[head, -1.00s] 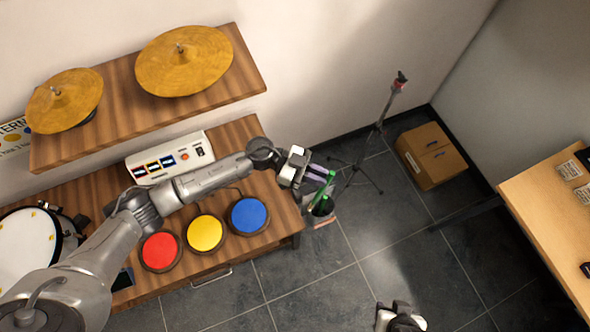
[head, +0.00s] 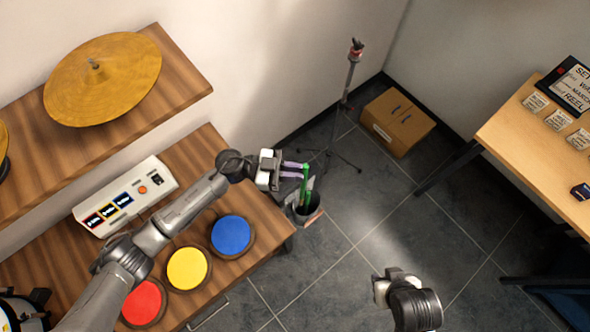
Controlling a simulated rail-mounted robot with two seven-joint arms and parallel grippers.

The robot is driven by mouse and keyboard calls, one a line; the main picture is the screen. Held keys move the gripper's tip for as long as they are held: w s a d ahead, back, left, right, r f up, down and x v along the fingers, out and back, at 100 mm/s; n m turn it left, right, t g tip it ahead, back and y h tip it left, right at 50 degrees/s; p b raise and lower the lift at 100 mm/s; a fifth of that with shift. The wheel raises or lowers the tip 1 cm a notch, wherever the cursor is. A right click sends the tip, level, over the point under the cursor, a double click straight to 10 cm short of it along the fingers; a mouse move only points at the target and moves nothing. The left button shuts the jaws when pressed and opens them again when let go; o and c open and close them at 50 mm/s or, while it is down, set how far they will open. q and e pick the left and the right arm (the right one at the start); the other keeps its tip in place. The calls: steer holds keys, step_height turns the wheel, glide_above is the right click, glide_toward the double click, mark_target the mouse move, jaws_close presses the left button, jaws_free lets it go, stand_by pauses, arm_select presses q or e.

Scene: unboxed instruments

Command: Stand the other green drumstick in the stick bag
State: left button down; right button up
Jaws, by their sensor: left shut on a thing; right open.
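My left gripper (head: 296,170) is shut on a green drumstick (head: 305,175), holding it near its upper end. The drumstick looks close to upright, over the mouth of the stick bag (head: 307,217). The dark stick bag stands beside the right end of the wooden bench. More green shows just above and at the bag's mouth; I cannot tell whether it is the held stick's lower part or a second stick. The bag's inside is hidden. My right gripper (head: 380,287) is open and empty, low in the view over the floor.
The wooden bench (head: 262,232) carries red, yellow and blue (head: 231,235) pads and a white control box (head: 125,195). A cymbal (head: 103,80) lies on the shelf above. A thin stand (head: 349,80) and cardboard box (head: 397,122) are behind the bag. Floor right of the bag is clear.

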arm_select(q)
step_height(320, 180, down, 13)
steer(key=b, duration=0.8)
stand_by(0.5)
stand_by(0.5)
